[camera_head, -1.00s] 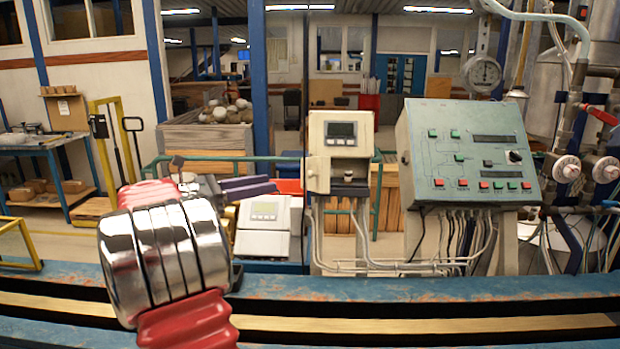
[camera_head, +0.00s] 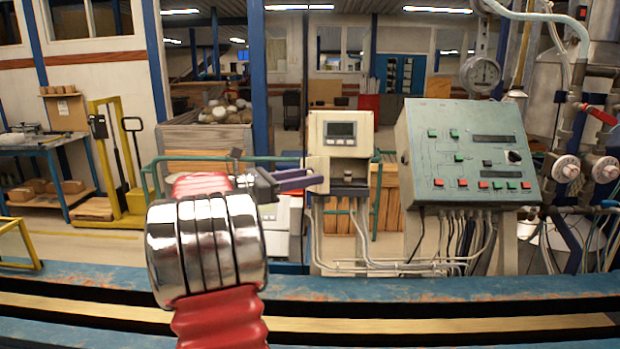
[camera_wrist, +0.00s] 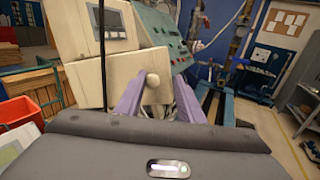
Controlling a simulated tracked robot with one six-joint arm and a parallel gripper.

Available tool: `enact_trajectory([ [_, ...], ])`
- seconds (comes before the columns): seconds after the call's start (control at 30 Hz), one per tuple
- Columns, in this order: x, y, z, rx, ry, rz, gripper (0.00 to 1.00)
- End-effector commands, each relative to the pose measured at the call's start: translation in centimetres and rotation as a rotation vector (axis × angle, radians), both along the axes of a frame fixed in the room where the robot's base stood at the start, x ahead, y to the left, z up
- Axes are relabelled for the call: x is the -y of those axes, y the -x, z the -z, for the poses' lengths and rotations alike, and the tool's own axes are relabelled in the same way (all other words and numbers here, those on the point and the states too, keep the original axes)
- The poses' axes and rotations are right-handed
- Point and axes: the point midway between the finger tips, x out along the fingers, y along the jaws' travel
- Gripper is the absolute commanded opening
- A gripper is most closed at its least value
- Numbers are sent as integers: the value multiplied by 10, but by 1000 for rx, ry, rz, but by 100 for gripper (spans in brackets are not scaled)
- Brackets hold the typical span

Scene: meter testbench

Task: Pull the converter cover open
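The converter is a cream box (camera_head: 340,122) with a small grey display, standing behind the blue rail; it also shows in the wrist view (camera_wrist: 85,33). Its lower part, which seems to be the cover (camera_wrist: 105,82), is a cream panel in the wrist view, with a pale rounded knob (camera_wrist: 152,80) near its right end. My gripper (camera_head: 318,178) reaches the converter's lower left side. In the wrist view the two purple fingers (camera_wrist: 157,88) stand apart with the knob between them. I cannot tell whether either finger touches it. Part of the cover is hidden behind the fingers.
A green control panel (camera_head: 470,155) with buttons stands close right of the converter. Cables and pipes (camera_head: 400,265) run below both. The blue rail (camera_head: 450,287) crosses the front. A white device stands behind my arm, and a red bin (camera_wrist: 18,115) shows at left in the wrist view.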

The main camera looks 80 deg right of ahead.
Motion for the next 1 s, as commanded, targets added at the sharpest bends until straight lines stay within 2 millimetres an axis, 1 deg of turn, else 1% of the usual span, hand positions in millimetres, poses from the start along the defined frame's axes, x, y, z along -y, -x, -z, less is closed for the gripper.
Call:
enact_trajectory([
  [0.03,3,4,0,0,0,0,35],
  [0.17,8,9,0,0,0,0,35],
  [0.43,9,9,0,0,0,-3,35],
  [0.47,9,9,0,0,0,-3,37],
  [1.0,10,7,0,1,1,-9,0],
])
